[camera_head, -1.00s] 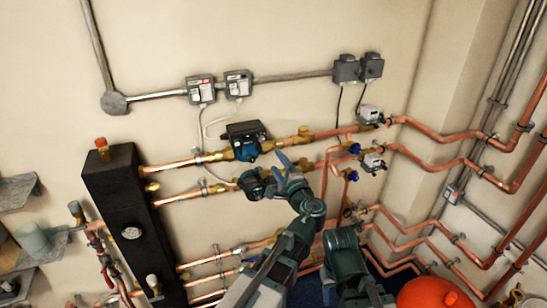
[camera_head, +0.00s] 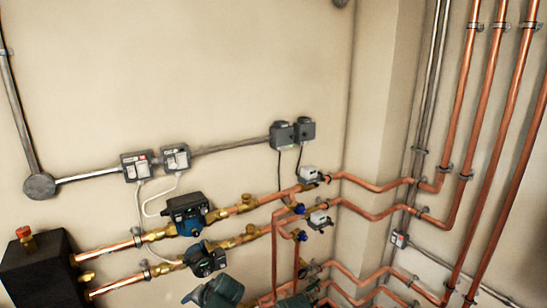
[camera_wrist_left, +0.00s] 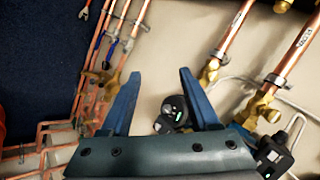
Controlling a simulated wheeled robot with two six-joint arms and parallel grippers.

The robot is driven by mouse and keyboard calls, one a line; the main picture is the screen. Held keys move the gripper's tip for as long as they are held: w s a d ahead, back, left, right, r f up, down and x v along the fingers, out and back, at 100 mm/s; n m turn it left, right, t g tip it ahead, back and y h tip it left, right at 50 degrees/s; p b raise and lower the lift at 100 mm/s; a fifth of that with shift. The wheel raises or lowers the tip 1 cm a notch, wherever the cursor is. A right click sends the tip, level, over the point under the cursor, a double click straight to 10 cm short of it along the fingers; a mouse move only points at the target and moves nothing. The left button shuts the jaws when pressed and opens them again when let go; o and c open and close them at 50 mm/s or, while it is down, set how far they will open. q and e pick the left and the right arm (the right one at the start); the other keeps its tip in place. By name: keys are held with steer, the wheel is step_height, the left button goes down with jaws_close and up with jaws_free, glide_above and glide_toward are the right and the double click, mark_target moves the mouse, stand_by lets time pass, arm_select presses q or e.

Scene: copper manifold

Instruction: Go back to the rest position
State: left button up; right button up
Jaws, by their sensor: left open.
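My left gripper's blue fingers show in the left wrist view (camera_wrist_left: 162,95). They are spread apart with nothing between them, and a dark pump (camera_wrist_left: 175,112) shows beyond the gap. In the head view, teal parts of my arms reach only into the bottom edge, below the lower pump (camera_head: 205,258). The upper pump (camera_head: 187,213) sits on the copper pipe above it. My right gripper's jaws are not seen.
Copper pipes (camera_head: 363,184) run along the wall and around the corner. A black manifold block (camera_head: 40,272) stands at the lower left. Grey switch boxes (camera_head: 137,166) hang above the pumps.

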arm_select(q)
steer(key=s+d+f+g+h, duration=0.2)
steer(key=s+d, duration=0.5)
steer(key=d, duration=0.1)
steer(key=s+d+f+g+h, duration=0.3)
steer(key=s+d, duration=0.4)
steer(key=d, duration=0.2)
steer(key=shift+s+f, duration=0.15)
steer(key=shift+s, duration=0.05)
steer(key=shift+d, duration=0.1)
stand_by(1.1)
